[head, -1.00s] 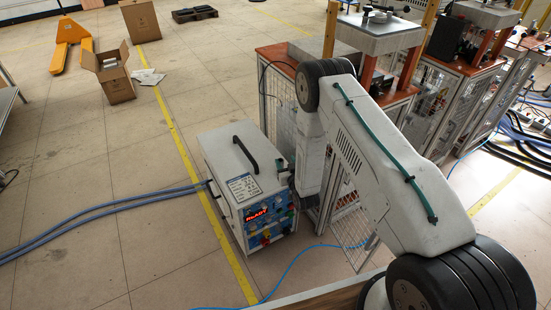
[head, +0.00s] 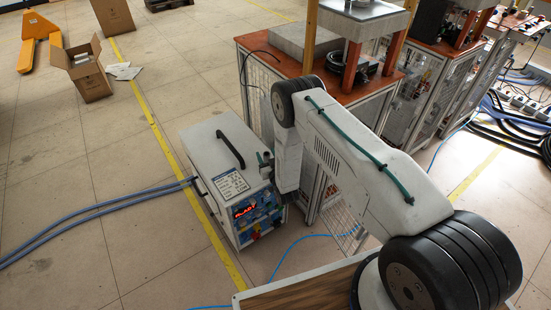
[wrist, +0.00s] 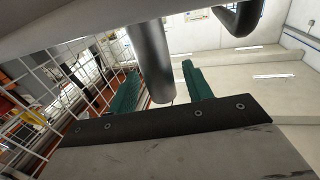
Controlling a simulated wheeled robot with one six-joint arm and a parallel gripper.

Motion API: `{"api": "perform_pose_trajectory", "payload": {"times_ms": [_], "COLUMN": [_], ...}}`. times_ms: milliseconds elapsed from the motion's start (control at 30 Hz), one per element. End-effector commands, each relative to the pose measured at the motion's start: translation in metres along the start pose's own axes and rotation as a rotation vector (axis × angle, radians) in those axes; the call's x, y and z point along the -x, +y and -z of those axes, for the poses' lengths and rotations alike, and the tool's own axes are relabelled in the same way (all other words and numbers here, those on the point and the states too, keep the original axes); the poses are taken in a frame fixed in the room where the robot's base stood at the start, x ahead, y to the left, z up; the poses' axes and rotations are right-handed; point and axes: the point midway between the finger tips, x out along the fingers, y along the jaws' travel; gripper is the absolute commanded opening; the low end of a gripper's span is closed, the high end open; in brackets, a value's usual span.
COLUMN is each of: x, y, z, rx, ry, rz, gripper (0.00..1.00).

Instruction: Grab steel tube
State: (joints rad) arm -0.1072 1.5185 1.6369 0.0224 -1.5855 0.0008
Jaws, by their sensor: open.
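The steel tube (wrist: 150,55) is a dark grey metal cylinder in the wrist view. It comes down from the upper edge and its rounded end stands between the fingers of my gripper (wrist: 161,72). The two teal fingers are apart, one on each side of the tube, with a visible gap on the right; contact on the left is unclear. In the head view the gripper is mostly hidden behind my forearm, beside the right side of the white induction heater (head: 207,150). The tube cannot be made out clearly there.
A black handle (wrist: 243,20) shows at the upper right in the wrist view. A wire-mesh cage (wrist: 70,75) is at left. An orange-topped workstation (head: 375,88) stands behind my arm. Blue hoses (head: 95,215) run to the heater. Open floor lies left, with a cardboard box (head: 90,85).

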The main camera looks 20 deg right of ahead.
Motion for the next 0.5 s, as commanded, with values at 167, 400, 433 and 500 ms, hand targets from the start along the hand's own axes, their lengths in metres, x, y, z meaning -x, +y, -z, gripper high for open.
{"api": "perform_pose_trajectory", "payload": {"times_ms": [167, 400, 433, 500], "x": [-0.0014, -0.0012, -0.0012, -0.0013], "y": [-0.0034, -0.0041, -0.0038, -0.0030], "z": [-0.0002, -0.0002, -0.0002, 0.0001], "rx": [0.000, 0.000, 0.000, 0.000], "ry": [-0.001, -0.001, -0.001, 0.000], "rz": [0.004, 0.005, 0.005, 0.004], "gripper": [0.50, 0.00, 0.00, 0.00]}}
